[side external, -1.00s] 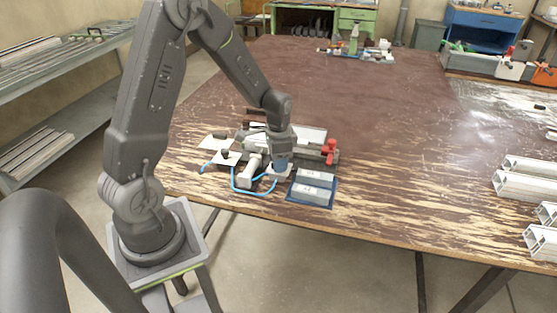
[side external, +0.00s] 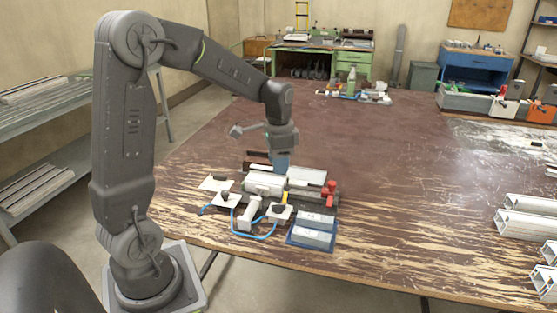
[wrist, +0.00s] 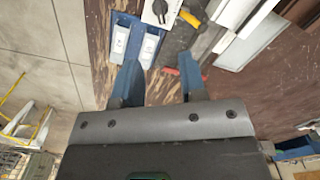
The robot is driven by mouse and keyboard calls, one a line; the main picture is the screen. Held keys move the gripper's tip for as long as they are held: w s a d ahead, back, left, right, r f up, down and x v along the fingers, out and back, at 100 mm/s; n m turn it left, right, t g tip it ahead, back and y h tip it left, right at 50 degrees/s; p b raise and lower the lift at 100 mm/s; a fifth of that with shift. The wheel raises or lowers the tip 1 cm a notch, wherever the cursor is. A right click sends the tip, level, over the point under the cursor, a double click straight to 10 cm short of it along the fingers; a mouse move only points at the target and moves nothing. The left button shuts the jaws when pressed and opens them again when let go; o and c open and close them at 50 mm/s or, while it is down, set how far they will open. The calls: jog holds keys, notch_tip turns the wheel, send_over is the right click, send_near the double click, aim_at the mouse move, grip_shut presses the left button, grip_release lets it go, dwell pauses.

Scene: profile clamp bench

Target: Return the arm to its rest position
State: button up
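My gripper (side external: 281,160) points down above the clamp fixture in the side view, its blue fingers just over the back of the fixture. In the wrist view my gripper (wrist: 159,76) has its two blue fingers wide apart with nothing held between them. The clamp fixture (side external: 318,177) has a pale profile piece (side external: 262,184) lying on it and a red clamp handle (side external: 329,192) at its right end.
A blue tray (side external: 293,240) with two pale blocks lies in front of the fixture. White plates, a white cylinder (side external: 249,213) and a blue cable (side external: 236,226) lie to its left. Aluminium profiles (side external: 530,222) lie at the right. The table's middle (side external: 390,165) is clear.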

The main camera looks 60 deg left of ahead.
jog(key=shift+r, duration=0.25)
jog(key=shift+d+r, duration=0.1)
jog(key=s+d+r+n+t, duration=0.1)
jog(key=s+d+r+t, duration=0.1)
jog(key=s+d+r, duration=0.2)
jog(key=s+d+r+n+t, duration=0.2)
jog(key=s+d+r+t, duration=0.1)
jog(key=s+d, duration=0.8)
jog(key=shift+s+d+r+t, duration=0.2)
jog(key=shift+d+r+t, duration=0.15)
jog(key=shift+r, duration=0.1)
